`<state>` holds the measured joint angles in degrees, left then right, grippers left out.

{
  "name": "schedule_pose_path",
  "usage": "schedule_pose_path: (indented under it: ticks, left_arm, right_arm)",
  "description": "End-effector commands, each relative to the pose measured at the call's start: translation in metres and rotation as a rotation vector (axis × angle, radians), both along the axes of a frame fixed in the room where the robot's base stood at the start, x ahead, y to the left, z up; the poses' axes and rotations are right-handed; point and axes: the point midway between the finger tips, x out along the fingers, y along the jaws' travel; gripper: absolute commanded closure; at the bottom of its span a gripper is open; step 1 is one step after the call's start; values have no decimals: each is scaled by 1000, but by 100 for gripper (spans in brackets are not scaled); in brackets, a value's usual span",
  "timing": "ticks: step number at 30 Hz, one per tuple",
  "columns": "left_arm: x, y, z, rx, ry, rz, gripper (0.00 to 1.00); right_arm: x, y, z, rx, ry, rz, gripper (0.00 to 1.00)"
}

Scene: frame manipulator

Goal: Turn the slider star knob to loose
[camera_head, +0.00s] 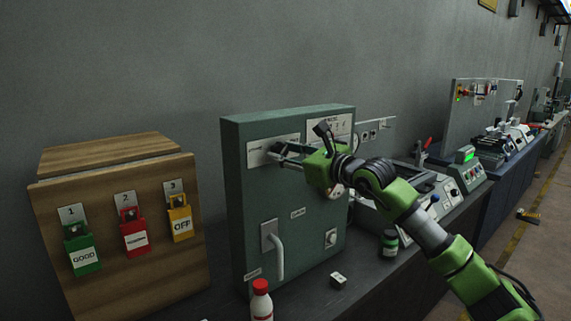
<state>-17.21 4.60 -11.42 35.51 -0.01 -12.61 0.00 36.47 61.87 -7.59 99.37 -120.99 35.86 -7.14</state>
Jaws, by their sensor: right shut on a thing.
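The green metal cabinet (236,170) stands on the dark bench, with white label plates (258,158) near the top of its front. My right gripper (279,149) reaches in from the right and is at the upper front of the cabinet. Its fingers point left and are shut on a small dark thing at the panel, which I take to be the slider star knob. The fingers hide most of it, so its shape and turn position cannot be read. My left gripper is not in view.
A wooden stand (130,245) with green, red and yellow padlocks is at the left. A bottle with a red cap (261,302) and a small jar (390,243) stand on the bench. The cabinet has a lever handle (279,255). More equipment lines the wall at right.

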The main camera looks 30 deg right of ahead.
Motion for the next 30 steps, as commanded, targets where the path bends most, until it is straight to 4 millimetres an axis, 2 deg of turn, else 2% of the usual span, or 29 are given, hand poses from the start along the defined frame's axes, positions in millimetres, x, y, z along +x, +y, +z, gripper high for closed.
schedule_pose_path:
  ticks: [1, 9, 30]
  left_arm:
    - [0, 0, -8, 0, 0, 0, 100]
    - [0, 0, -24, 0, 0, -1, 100]
    - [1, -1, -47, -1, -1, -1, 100]
  right_arm:
    - [0, 0, -2, -47, -7, -2, 87]
    - [0, 0, -1, -303, -26, -1, 87]
    - [0, 1, 1, -967, -76, -2, 87]
